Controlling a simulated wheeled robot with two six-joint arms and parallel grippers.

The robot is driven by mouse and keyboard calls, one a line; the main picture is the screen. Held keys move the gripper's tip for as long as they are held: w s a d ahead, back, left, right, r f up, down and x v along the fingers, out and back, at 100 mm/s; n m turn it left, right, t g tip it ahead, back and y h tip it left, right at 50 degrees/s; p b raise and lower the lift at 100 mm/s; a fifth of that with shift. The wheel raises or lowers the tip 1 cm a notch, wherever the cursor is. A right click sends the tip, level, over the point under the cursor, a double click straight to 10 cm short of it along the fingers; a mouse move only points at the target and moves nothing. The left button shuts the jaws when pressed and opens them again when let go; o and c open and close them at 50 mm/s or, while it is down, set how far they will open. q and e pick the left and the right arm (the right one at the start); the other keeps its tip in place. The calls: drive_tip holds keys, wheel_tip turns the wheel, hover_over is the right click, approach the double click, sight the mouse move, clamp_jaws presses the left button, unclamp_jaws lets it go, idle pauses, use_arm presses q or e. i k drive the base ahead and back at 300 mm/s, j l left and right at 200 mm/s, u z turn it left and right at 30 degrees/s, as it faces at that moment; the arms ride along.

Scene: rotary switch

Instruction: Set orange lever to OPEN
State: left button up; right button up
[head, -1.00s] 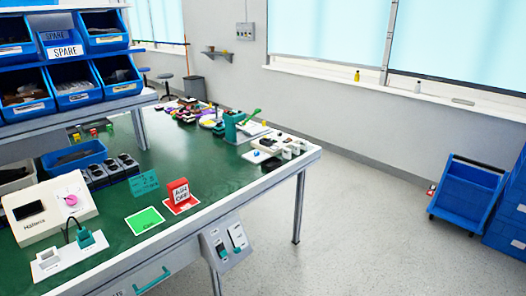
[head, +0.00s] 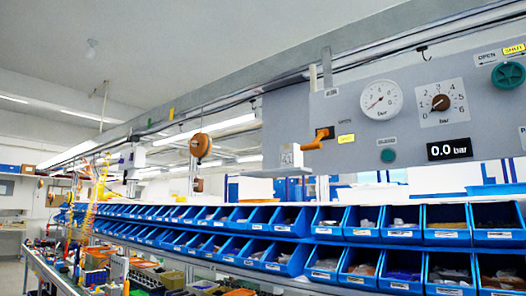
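The orange lever (head: 313,141) is at the left part of a grey wall panel (head: 351,92) in the head view. Its handle runs from a dark pivot down and to the left, a little below horizontal. A grey OPEN label (head: 345,121) is to its upper right, and a yellow SHUT label (head: 346,139) is to the right of the pivot. Neither of my grippers is in view.
Rows of blue bins (head: 401,222) stand below. A white box (head: 291,156) is below the lever.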

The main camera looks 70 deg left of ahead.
sight(315, 144)
drive_tip(key=u, duration=1.95)
drive_tip(key=j+z, duration=0.15)
drive_tip(key=i+l, duration=0.05)
